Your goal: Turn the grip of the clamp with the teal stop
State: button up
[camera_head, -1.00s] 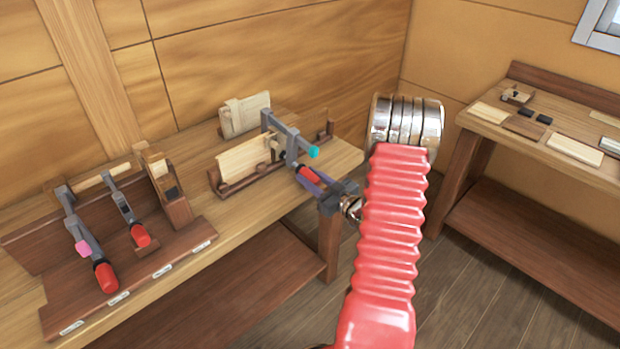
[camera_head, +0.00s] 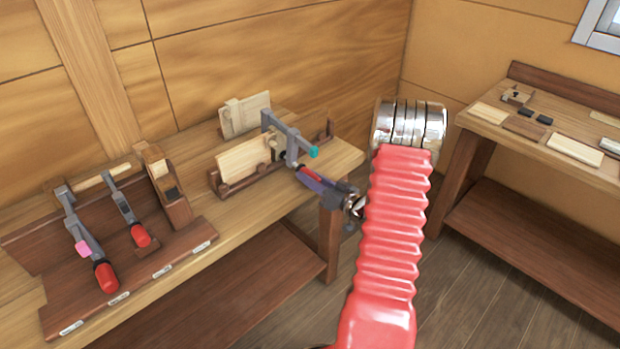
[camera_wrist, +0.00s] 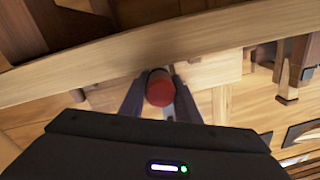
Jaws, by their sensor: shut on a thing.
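The clamp with the teal stop (camera_head: 313,152) has a grey bar (camera_head: 281,128) and sits on the wooden holder at the right end of the left bench, by an upright pale board (camera_head: 243,159). Its red grip (camera_head: 309,174) points down and right toward my arm. My gripper (camera_head: 320,183) is shut on that red grip, with a dark finger along it. In the wrist view the round end of the red grip (camera_wrist: 160,88) lies between my two fingers (camera_wrist: 159,98). Much of the grip is hidden by my fingers in the head view.
A rack (camera_head: 140,285) on the left bench (camera_head: 325,165) holds a clamp with a pink stop (camera_head: 83,249), another red-gripped clamp (camera_head: 127,212) and a wooden plane (camera_head: 163,187). A second bench (camera_head: 565,130) with boards stands at the right. Bare floor lies between.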

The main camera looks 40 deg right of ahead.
jog(key=shift+f, duration=0.1)
jog(key=o, duration=1)
jog(key=shift+o, duration=0.2)
jog(key=shift+s, duration=0.15)
jog(key=s+d, duration=0.1)
jog(key=s, duration=1.2)
jog(key=shift+s, duration=0.3)
